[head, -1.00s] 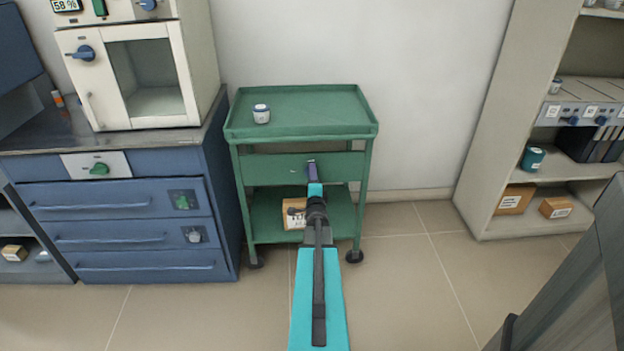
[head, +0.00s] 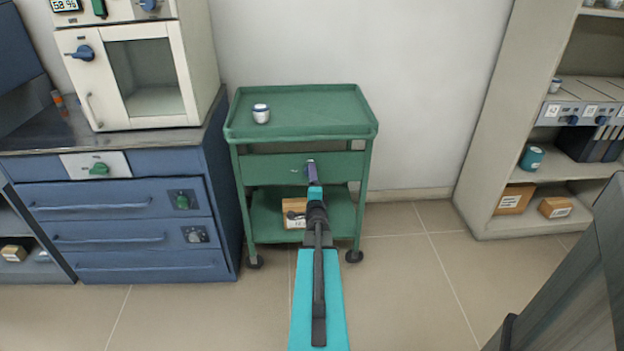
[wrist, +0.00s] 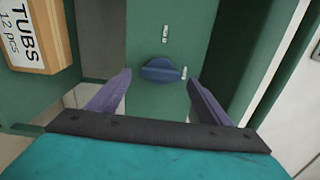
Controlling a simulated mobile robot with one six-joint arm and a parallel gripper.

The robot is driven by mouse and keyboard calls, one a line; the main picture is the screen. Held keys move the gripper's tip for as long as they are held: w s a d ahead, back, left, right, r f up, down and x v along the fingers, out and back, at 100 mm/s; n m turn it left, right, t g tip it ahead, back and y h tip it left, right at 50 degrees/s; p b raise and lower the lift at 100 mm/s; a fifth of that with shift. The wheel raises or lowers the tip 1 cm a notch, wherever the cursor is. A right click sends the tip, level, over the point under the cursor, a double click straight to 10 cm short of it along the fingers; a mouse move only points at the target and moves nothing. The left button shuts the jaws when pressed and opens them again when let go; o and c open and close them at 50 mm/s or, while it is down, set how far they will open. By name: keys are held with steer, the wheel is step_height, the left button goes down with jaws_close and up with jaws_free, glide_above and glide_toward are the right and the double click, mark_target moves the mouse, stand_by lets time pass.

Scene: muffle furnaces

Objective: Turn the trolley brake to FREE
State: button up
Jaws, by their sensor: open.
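The green trolley (head: 300,127) stands against the wall. In the wrist view a blue brake knob (wrist: 160,70) sits on its green front panel (wrist: 150,112). The knob is longer across the picture, with its right end beside one small white label (wrist: 184,73). Another white label (wrist: 165,34) is above it; the lettering on both is too small to read. My gripper (wrist: 160,78) is open, with one purple finger on each side of the knob, apart from it. In the head view my gripper (head: 311,168) is in front of the panel and hides the knob.
A white tub (head: 261,114) stands on the trolley's top tray. A "TUBS" box (wrist: 37,35) is on the lower shelf, also in the head view (head: 295,213). Blue drawers (head: 110,205) stand close on the left. Floor to the right is free.

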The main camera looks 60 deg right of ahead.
steer(key=p+v, duration=0.3)
steer(key=v, duration=0.8)
steer(key=shift+s+a+p, duration=0.2)
steer(key=shift+a+p, duration=0.1)
steer(key=shift+p, duration=0.1)
stand_by(0.8)
